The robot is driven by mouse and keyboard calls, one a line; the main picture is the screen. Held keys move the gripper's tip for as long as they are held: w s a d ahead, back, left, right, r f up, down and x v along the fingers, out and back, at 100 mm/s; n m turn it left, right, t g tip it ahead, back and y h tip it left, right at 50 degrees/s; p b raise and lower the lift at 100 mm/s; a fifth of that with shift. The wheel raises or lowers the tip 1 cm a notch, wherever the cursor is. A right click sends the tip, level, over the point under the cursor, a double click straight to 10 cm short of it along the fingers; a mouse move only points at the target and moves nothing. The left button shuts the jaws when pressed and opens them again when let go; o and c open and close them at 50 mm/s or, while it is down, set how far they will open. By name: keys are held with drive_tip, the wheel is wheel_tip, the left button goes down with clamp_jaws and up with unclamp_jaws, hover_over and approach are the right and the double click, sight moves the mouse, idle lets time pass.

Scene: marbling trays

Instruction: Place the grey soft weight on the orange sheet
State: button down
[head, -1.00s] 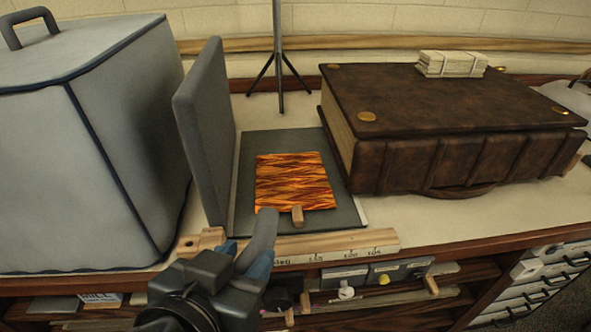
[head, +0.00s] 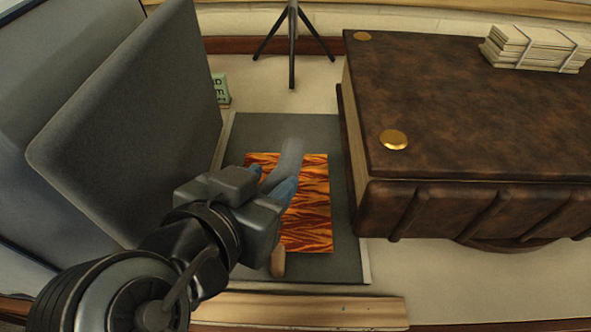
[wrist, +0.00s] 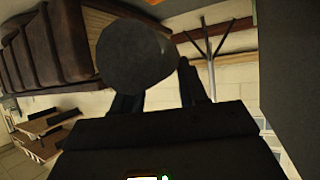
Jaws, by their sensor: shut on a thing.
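The orange sheet (head: 317,215), with dark wavy streaks, lies on a dark grey board (head: 347,255). My gripper (head: 278,180), with blue fingertips, is over the sheet in the head view and hides its left part. It is shut on the grey soft weight (head: 291,154), which is long and rounded and points away past the sheet's far edge. I cannot tell if the weight touches the sheet. In the wrist view the weight (wrist: 133,58) shows its dark round end between the fingers (wrist: 160,88).
A tall grey panel (head: 130,120) leans close on the left. A thick brown book-like case (head: 460,110) stands on the right with tied papers (head: 535,48) on top. A black stand (head: 292,45) is behind. A wooden peg (head: 277,262) sits at the sheet's front edge.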

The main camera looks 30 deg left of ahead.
drive_tip(key=shift+w+f, duration=0.2)
drive_tip(key=shift+f, duration=2.3)
drive_tip(key=shift+w+f, duration=0.15)
drive_tip(key=shift+f, duration=2.3)
drive_tip(key=shift+f+b, duration=0.1)
drive_tip(key=shift+b, duration=0.2)
drive_tip(key=shift+f, duration=0.25)
drive_tip(key=c, duration=0.6)
unclamp_jaws()
drive_tip(key=shift+s+r, duration=0.15)
drive_tip(key=shift+r, duration=0.35)
drive_tip(key=v, duration=1.1)
drive_tip(key=shift+s, duration=0.3)
